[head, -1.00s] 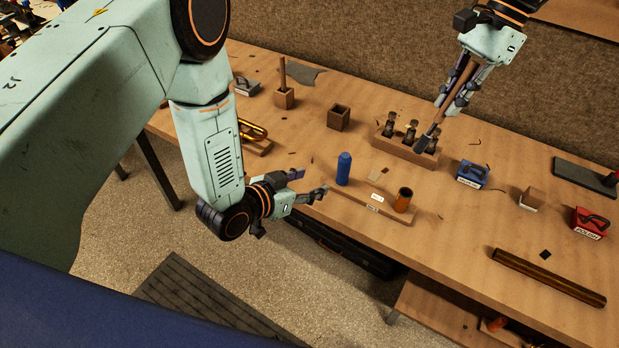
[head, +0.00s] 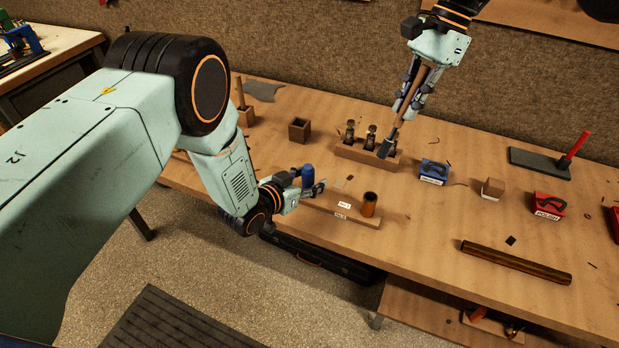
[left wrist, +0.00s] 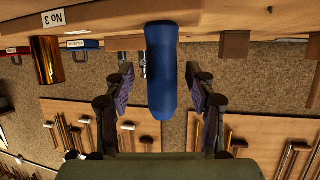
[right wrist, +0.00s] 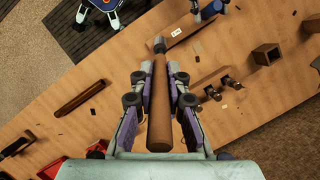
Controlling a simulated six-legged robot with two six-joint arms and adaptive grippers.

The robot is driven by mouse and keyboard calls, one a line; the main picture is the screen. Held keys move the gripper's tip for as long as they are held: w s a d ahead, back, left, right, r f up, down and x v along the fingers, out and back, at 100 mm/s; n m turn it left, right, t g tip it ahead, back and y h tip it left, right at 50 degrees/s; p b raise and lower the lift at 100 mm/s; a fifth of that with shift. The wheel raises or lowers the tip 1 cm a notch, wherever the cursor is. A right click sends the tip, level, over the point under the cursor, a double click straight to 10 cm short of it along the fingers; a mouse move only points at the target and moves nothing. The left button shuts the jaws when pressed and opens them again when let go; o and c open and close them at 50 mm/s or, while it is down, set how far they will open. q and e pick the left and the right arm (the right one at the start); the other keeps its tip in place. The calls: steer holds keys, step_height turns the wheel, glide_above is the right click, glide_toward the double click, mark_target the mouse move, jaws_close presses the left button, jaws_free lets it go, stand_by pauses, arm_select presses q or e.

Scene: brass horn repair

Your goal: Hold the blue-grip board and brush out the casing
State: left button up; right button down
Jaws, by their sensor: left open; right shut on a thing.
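The wooden board (head: 362,221) lies near the table's front edge with white labels on it. Its upright blue grip (head: 308,176) is at its left end, and the brass casing (head: 369,204) stands open-topped at its right end. My left gripper (head: 306,188) is open at the blue grip. In the left wrist view the blue grip (left wrist: 161,75) stands between the spread fingers, with gaps on both sides. My right gripper (right wrist: 157,75) is shut on the wooden handle of the brush (right wrist: 160,110). The brush's dark head (head: 387,146) points down, in front of the block of valves in the head view.
A wooden block (head: 365,155) holding dark valves stands behind the board. A blue box (head: 433,171), a red polish box (head: 547,206) and a long brass tube (head: 516,262) lie to the right. An open wooden box (head: 299,130) stands at the back.

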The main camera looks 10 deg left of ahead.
arm_select(q)
steer(key=shift+w+f, duration=0.25)
steer(key=shift+w, duration=0.25)
arm_select(e)
steer(key=shift+w+a, duration=0.15)
steer(key=shift+a, duration=0.2)
arm_select(q)
steer(key=shift+d, duration=0.2)
arm_select(e)
steer(key=shift+d+f, duration=0.1)
steer(key=shift+d, duration=0.2)
arm_select(q)
steer(key=shift+c, duration=0.5)
steer(key=shift+s+r, duration=0.1)
steer(key=c, duration=0.3)
arm_select(e)
steer(key=shift+a, duration=0.1)
arm_select(q)
steer(key=shift+a, duration=0.2)
steer(key=c, duration=0.3)
arm_select(e)
steer(key=shift+a, duration=0.15)
arm_select(q)
steer(key=shift+d, duration=0.2)
jaws_close()
arm_select(e)
steer(key=shift+d, duration=0.25)
